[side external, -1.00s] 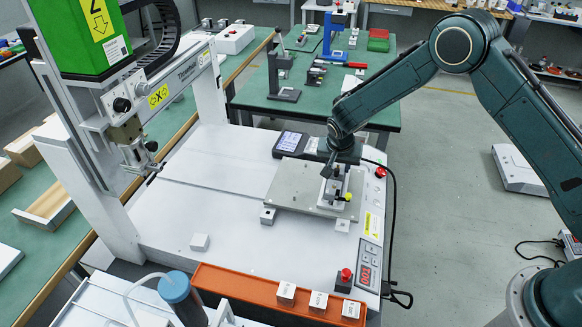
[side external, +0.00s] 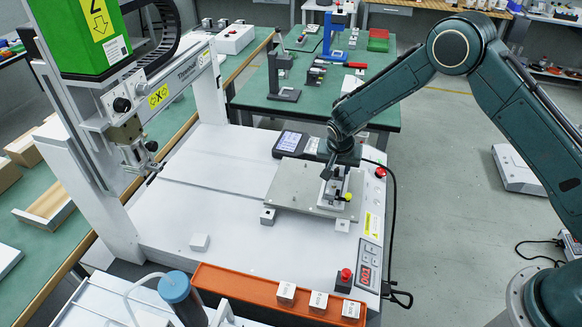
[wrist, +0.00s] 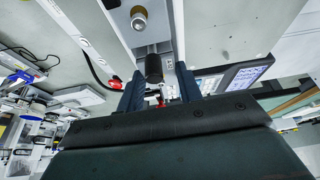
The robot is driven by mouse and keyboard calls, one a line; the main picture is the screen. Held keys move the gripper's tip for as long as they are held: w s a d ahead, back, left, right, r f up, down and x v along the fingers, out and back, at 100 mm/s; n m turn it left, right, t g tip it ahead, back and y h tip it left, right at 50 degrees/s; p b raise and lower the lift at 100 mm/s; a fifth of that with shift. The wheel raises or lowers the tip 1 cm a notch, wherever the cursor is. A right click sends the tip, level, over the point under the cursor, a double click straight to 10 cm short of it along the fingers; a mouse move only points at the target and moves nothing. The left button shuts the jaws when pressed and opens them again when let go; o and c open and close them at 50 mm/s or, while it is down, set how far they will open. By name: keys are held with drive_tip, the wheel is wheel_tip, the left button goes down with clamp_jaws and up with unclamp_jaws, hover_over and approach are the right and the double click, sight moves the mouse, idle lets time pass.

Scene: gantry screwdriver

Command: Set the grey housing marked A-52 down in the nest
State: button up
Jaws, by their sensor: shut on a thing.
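In the wrist view, my gripper's two dark fingers (wrist: 159,92) stand either side of a grey piece (wrist: 167,63), which I take to be the grey housing. It is held at the nest; its marking A-52 cannot be read. A black cylinder and a round metal-tipped knob show there too. The fingers hide much of the piece, and I cannot tell whether it rests fully on the nest floor.
An orange tray (side external: 250,287) with several small labelled blocks lies along the front edge. A red button box (side external: 344,280) stands beside it. A dark handheld display (side external: 289,144) lies behind the plate. The gantry screwdriver (side external: 136,150) stands left, and the white bed between is mostly clear.

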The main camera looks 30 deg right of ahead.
idle(0.4)
drive_tip(key=o, duration=1.3)
drive_tip(key=shift+c, duration=0.2)
drive_tip(key=shift+r, duration=0.15)
drive_tip(key=shift+r, duration=3.85)
